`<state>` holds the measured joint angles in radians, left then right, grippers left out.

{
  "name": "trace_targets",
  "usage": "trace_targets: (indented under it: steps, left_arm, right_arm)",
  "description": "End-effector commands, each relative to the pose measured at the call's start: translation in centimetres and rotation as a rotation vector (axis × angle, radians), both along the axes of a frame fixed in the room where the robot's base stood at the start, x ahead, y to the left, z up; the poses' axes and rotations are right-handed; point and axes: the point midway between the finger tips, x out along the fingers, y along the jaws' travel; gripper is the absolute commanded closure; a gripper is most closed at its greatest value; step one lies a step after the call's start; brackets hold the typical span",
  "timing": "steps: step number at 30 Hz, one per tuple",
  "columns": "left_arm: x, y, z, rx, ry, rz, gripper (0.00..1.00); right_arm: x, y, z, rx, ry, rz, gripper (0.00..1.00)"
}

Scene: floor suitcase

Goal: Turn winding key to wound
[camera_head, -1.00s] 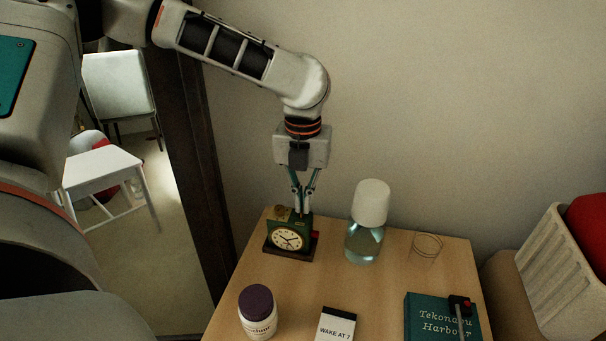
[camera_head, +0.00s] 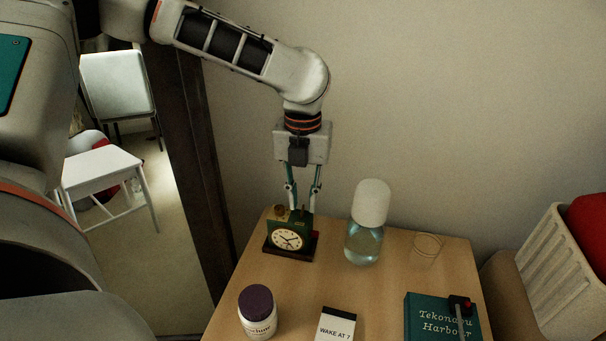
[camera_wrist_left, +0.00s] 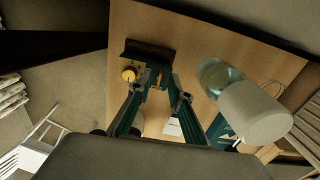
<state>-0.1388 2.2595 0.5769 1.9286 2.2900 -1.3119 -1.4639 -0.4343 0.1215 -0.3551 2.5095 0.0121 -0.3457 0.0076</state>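A green alarm clock (camera_head: 291,236) with a cream dial stands on a dark base at the back left of the wooden table. A brass round part (camera_head: 281,212) is on its top; it also shows in the left wrist view (camera_wrist_left: 129,74). A small orange-yellow part (camera_wrist_left: 157,77) lies between my fingertips in that view; I cannot tell for sure which part is the winding key. My left gripper (camera_head: 302,208) points down at the clock's top, fingers apart and apparently holding nothing. The fingers partly hide the clock's rear top. My right gripper is not in view.
A bottle with a white cap (camera_head: 368,225) stands close right of the clock. In front are a purple-lidded jar (camera_head: 258,312), a "WAKE AT 7" card (camera_head: 336,326) and a teal book (camera_head: 430,318) with a black-and-red object (camera_head: 460,305) on it. A wall is behind.

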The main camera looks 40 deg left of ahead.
Motion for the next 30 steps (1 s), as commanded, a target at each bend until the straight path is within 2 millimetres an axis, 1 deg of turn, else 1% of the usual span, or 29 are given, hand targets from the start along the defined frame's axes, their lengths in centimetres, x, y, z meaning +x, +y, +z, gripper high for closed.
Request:
trace_targets:
  steps: [9,15,18,21,30]
  left_arm:
    - [0.1,0.0,6.2,0.001,-0.007,-0.001,0.81]
    - [0.1,0.0,9.5,0.001,-0.005,-0.001,0.81]
    - [0.1,0.0,10.5,0.001,-0.004,-0.001,0.81]
    - [0.0,0.0,11.0,0.001,-0.002,-0.001,0.81]
    - [0.0,0.0,11.2,0.001,-0.002,-0.001,0.81]
  right_arm:
    - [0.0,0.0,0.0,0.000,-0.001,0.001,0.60]
    - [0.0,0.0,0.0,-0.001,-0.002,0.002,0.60]
    - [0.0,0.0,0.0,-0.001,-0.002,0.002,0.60]
    - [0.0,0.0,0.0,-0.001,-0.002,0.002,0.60]
    - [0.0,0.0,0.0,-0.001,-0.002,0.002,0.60]
